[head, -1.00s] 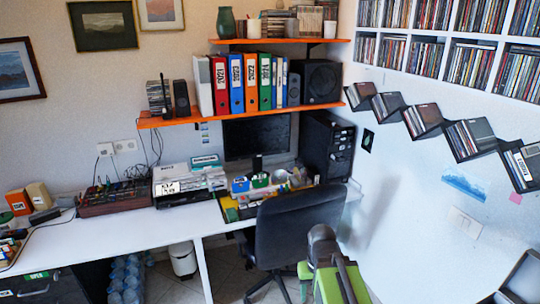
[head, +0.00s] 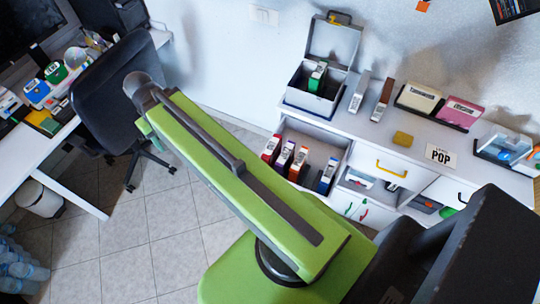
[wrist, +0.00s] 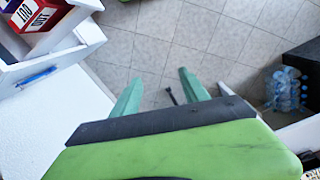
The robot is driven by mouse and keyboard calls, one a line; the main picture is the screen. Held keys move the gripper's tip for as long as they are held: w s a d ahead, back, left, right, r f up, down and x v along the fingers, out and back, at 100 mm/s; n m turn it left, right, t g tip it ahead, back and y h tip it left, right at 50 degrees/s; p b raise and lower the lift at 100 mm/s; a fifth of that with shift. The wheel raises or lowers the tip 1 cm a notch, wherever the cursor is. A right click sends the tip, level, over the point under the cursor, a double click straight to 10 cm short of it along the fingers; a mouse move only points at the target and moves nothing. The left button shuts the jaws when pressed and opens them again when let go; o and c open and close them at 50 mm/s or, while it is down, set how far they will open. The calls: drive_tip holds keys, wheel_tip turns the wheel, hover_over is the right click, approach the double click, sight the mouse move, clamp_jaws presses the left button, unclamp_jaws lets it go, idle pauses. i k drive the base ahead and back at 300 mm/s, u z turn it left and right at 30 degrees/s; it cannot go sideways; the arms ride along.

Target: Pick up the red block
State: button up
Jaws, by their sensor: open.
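In the head view a red-fronted case (head: 271,148) stands in an open compartment of the white cabinet, in a row with other coloured cases. I cannot tell which red thing is the red block. My gripper (wrist: 160,88) is open and empty in the wrist view, its two green fingers apart above the tiled floor. The red case is up and left of the fingers, well apart from them.
An office chair (head: 105,80) and white desk stand at left. Bottles (head: 22,268) stand at lower left. Tiled floor (head: 150,225) is clear between.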

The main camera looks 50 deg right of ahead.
sight(271, 154)
drive_tip(key=z, duration=1.25)
drive_tip(key=k, duration=1.15)
drive_tip(key=u, duration=1.25)
drive_tip(key=i, duration=1)
